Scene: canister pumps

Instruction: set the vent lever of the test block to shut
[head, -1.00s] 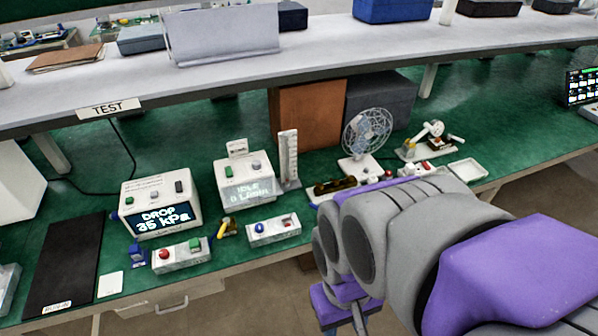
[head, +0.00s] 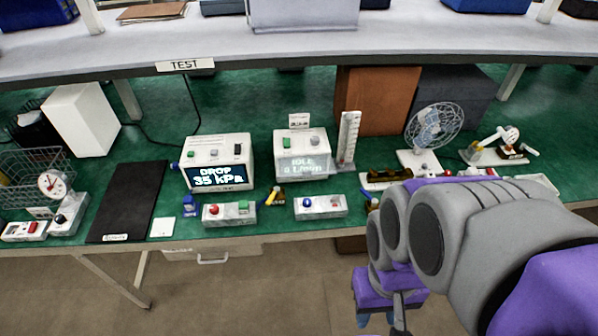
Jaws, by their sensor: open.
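Two small grey blocks lie along the bench's front edge. The left block (head: 229,213) carries a red knob and a green part. The right block (head: 320,207) carries a blue knob and a small red part. A small yellow lever-like piece (head: 274,195) sits between them. I cannot tell which of these is the vent lever, or how it is set. My gripper (head: 377,318) hangs low in front of the bench, pointing down, open and apart from everything. My arm hides part of the bench to the right.
A fan (head: 432,128) stands right. A black mat (head: 128,200), wire basket (head: 35,178) and round gauge (head: 52,184) are left. A shelf (head: 300,50) overhangs the bench.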

